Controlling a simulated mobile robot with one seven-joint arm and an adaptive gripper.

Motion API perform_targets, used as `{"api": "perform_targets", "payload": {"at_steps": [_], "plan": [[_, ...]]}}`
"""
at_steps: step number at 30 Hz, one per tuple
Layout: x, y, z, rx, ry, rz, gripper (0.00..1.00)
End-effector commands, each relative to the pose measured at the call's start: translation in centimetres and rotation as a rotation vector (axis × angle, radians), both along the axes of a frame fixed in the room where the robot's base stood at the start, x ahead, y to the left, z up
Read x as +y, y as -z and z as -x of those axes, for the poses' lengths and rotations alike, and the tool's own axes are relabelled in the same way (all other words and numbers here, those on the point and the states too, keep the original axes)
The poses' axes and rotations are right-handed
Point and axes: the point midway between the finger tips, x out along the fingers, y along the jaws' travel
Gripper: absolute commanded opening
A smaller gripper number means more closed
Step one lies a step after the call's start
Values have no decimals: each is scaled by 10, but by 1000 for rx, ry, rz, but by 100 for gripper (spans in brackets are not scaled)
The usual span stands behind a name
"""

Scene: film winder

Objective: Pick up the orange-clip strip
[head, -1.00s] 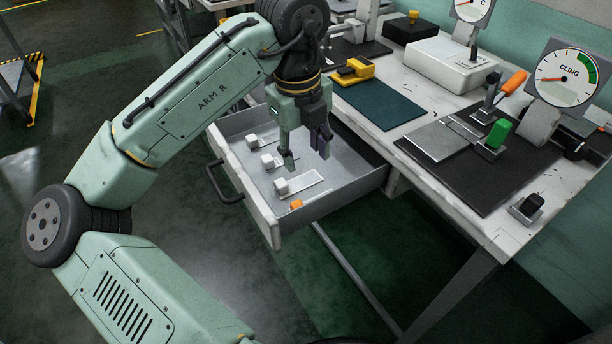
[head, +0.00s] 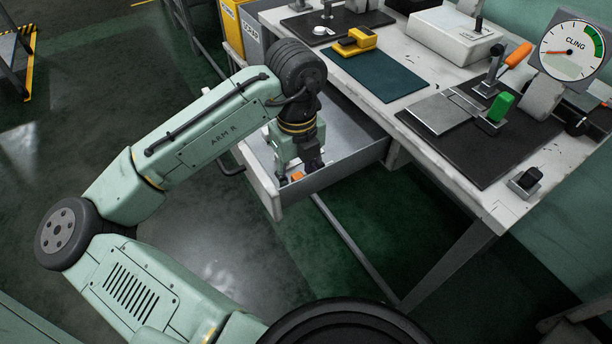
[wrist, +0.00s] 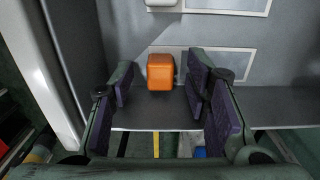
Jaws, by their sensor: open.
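The orange clip (wrist: 161,72) shows in the wrist view between my two fingers, with gaps on both sides. Its pale strip (wrist: 228,64) runs to the right, partly hidden behind my right finger. My gripper (wrist: 160,84) is open and empty, with its dark pads either side of the clip. In the head view the orange clip (head: 297,176) shows small between the fingers at the front end of the open drawer (head: 268,195). My gripper (head: 298,172) is low inside that drawer. How far the fingertips are above the drawer floor I cannot tell.
Another strip with a white clip (wrist: 162,3) lies just beyond in the wrist view. The drawer's side walls are close around my gripper.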

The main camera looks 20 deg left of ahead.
Motion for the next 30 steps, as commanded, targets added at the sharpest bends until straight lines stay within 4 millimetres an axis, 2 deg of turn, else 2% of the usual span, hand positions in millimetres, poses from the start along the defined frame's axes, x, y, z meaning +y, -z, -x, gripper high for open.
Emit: {"api": "perform_targets", "payload": {"at_steps": [6,24,30], "plan": [[0,1,0,-1,0,0,42],[0,0,0,-1,0,1,2],[0,0,0,-1,0,0,0]]}}
